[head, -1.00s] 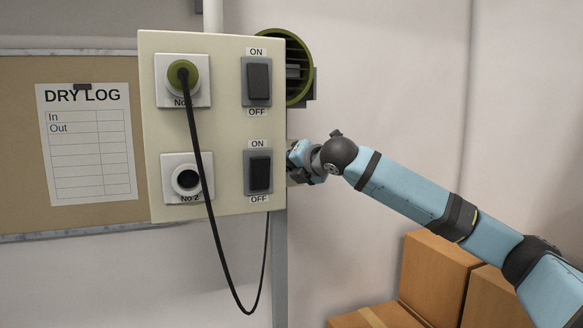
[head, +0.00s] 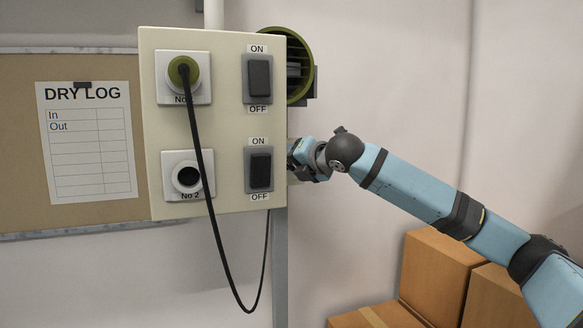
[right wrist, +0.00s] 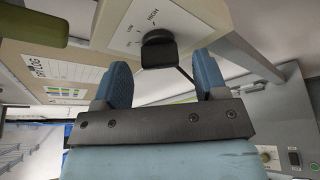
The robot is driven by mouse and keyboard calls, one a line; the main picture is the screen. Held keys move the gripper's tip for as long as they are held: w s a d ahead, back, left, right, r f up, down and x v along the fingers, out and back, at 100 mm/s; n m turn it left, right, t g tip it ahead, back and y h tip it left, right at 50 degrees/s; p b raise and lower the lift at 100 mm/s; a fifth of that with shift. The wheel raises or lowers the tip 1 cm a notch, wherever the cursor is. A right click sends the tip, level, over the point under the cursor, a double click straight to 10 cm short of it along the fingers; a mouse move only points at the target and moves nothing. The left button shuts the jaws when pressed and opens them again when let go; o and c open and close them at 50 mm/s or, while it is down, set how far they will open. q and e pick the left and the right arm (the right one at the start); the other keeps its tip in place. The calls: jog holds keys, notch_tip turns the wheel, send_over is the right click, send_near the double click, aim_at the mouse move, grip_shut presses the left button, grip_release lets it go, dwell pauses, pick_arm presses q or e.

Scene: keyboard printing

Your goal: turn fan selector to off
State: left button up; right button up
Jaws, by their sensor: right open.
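The fan selector is a black knob (right wrist: 158,50) on a pale plate in the right wrist view. HIGH and LOW are printed beside it, with another small label I cannot read clearly. Which mark the knob points to is unclear. My right gripper (right wrist: 161,66) is open, with one blue fingertip on each side of the knob in that view; I cannot tell whether they touch it. In the head view the right gripper (head: 303,160) is at the right side of the switch panel (head: 225,120), which hides the selector. My left gripper is not in view.
The panel front has two rocker switches (head: 259,80) and two sockets, the upper with a green plug (head: 183,71) and hanging black cable (head: 212,220). A green round fan housing (head: 305,68) sits above my gripper. Cardboard boxes (head: 437,275) stand low at right.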

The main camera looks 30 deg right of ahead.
jog(key=b+v, duration=0.2)
jog(key=v, duration=1)
jog(key=shift+s, duration=0.3)
dwell(0.8)
